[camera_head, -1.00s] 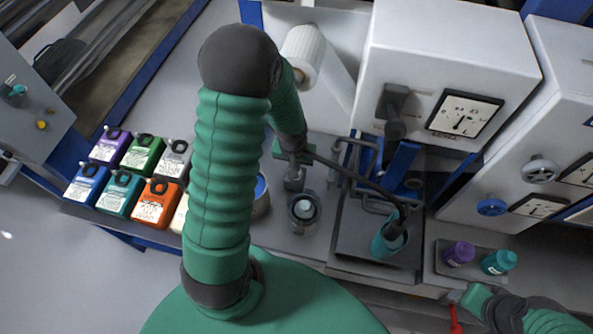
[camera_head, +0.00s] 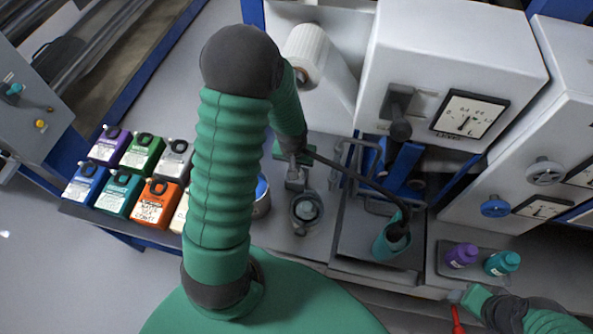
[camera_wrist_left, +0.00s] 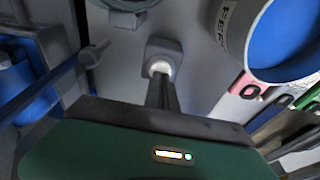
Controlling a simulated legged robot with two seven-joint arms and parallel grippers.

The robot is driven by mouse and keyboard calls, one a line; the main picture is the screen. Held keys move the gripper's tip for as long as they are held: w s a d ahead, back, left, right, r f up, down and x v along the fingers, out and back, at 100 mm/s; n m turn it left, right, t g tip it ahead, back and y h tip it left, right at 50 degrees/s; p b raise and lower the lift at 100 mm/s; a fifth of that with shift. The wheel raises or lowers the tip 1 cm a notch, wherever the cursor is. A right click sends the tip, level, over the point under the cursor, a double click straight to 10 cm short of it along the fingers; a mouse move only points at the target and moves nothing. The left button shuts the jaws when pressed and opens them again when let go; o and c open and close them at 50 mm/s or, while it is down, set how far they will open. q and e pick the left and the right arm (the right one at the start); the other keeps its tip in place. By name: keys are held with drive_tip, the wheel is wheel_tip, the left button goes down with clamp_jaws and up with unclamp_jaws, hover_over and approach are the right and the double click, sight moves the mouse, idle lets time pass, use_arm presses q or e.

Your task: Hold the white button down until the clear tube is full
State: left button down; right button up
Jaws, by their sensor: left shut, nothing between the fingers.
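The white button (camera_wrist_left: 160,66) sits in a grey housing in the left wrist view. The shut, empty fingers of my left gripper (camera_wrist_left: 164,88) point at it and overlap its near edge; I cannot tell how far it is pressed. In the head view my left gripper (camera_head: 297,180) is over the bench, and the button is hidden around it. A round holder (camera_head: 307,211) with a pale round piece inside stands just in front of the gripper; I cannot tell whether this is the clear tube or how full it is. My right gripper (camera_head: 466,296) is at the lower right, its fingers unclear.
Purple (camera_head: 461,255) and teal (camera_head: 501,262) bottles stand further right. Several coloured canisters (camera_head: 152,203) stand at left. A blue-filled container (camera_wrist_left: 285,38) is close beside my left gripper. A white machine (camera_head: 455,70) stands behind.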

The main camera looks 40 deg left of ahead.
use_arm(q)
drive_tip(key=shift+f, duration=0.2)
drive_tip(key=shift+d+f+b, duration=0.1)
drive_tip(key=shift+f+b, duration=0.15)
drive_tip(key=shift+b, duration=0.1)
idle(2.6)
wheel_tip(320, 180, up, 7)
drive_tip(key=p, duration=0.6)
drive_tip(key=shift+r+p, duration=0.1)
drive_tip(key=shift+p, duration=0.3)
